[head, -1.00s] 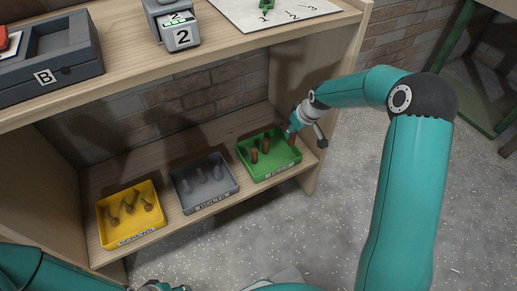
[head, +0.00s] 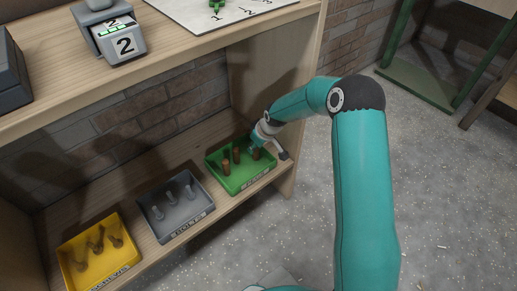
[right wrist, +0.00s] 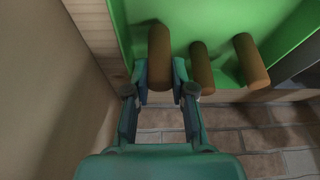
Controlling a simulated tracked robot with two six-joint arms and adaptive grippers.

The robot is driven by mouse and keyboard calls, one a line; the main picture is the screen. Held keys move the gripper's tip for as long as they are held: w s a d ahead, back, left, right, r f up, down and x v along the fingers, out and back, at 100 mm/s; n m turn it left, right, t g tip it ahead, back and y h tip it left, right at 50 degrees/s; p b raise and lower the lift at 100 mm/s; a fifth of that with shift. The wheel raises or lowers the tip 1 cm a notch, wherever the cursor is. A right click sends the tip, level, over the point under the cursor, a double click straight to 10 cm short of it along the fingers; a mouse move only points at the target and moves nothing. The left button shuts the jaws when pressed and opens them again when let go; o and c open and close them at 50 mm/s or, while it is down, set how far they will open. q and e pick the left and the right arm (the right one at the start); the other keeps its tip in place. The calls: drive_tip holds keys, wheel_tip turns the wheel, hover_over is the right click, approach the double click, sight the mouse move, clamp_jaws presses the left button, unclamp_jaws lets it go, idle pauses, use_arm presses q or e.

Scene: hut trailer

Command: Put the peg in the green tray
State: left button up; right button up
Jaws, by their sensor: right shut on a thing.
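The green tray (head: 229,188) stands on the lower shelf at its right end. It holds three brown pegs, all standing. My right gripper (right wrist: 160,78) is shut on one brown peg (right wrist: 159,50), with a finger on each side of it. That peg is inside the tray; whether its base touches the tray floor is hidden. The other two pegs (right wrist: 202,68) and (right wrist: 250,60) stand beside it, clear of the fingers. In the head view my right gripper (head: 254,149) is small and partly hidden at the tray's far right. My left gripper is out of view.
A grey tray (head: 180,233) with grey pieces and a yellow tray (head: 83,246) with screws stand to the left on the same shelf. The upper shelf (head: 170,65) carries a numbered box (head: 122,43) and a white sheet (head: 190,16). A side panel (head: 275,85) bounds the right.

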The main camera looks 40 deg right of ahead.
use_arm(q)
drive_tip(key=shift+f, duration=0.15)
use_arm(e)
drive_tip(key=shift+f, duration=0.45)
drive_tip(key=shift+f, duration=0.15)
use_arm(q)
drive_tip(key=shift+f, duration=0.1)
use_arm(e)
drive_tip(key=o, duration=0.9)
drive_tip(key=shift+c, duration=0.2)
